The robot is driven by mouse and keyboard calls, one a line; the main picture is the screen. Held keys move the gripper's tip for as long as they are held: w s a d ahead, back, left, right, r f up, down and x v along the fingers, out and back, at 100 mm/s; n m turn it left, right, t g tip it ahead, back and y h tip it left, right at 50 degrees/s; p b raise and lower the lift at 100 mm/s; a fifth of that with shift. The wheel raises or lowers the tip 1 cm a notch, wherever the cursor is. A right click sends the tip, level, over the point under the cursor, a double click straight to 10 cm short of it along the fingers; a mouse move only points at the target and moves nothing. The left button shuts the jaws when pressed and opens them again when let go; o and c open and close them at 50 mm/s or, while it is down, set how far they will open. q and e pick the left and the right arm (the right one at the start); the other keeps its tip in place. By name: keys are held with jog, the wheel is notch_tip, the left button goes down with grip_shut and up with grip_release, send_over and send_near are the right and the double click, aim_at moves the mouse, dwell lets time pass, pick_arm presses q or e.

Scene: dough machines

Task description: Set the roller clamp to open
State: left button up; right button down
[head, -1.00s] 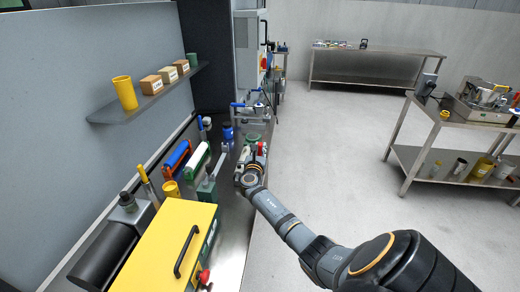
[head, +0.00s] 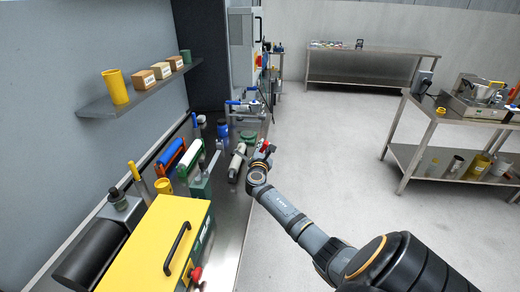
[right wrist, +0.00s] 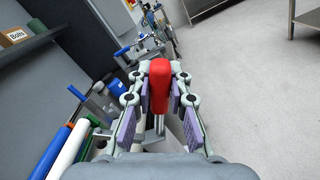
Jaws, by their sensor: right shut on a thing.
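My right gripper (head: 263,156) is over the right edge of the steel bench. In the right wrist view, its purple-padded fingers (right wrist: 158,95) are on both sides of a red handle (right wrist: 159,75), and it is shut on that handle. The red handle's tip (head: 265,147) also shows in the head view. A pale cylinder with dark ends (head: 237,162) lies on the bench just left of the gripper. I cannot tell for sure how the handle joins the clamp, as the gripper hides its lower part. My left gripper is not in view.
A yellow machine (head: 152,250) with a black handle fills the near bench. Blue (head: 172,157) and white (head: 190,160) rollers and a grey lever stand (head: 202,185) are left of the gripper. A shelf (head: 140,92) hangs on the left wall.

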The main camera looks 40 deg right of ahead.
jog(key=shift+s+d+f+m+b, duration=0.35)
jog(key=shift+f+m+b, duration=0.2)
jog(key=shift+m+b, duration=0.4)
jog(key=shift+s+d+f+m+b, duration=0.3)
jog(key=shift+s+f+m+b, duration=0.3)
jog(key=shift+m, duration=0.5)
jog(key=shift+s+d+f+m+b, duration=0.3)
jog(key=shift+f+m+b, duration=0.15)
jog(key=shift+m+b, duration=0.55)
jog(key=c, duration=1.2)
grip_release()
jog(key=v, duration=1.2)
jog(key=shift+w, duration=0.1)
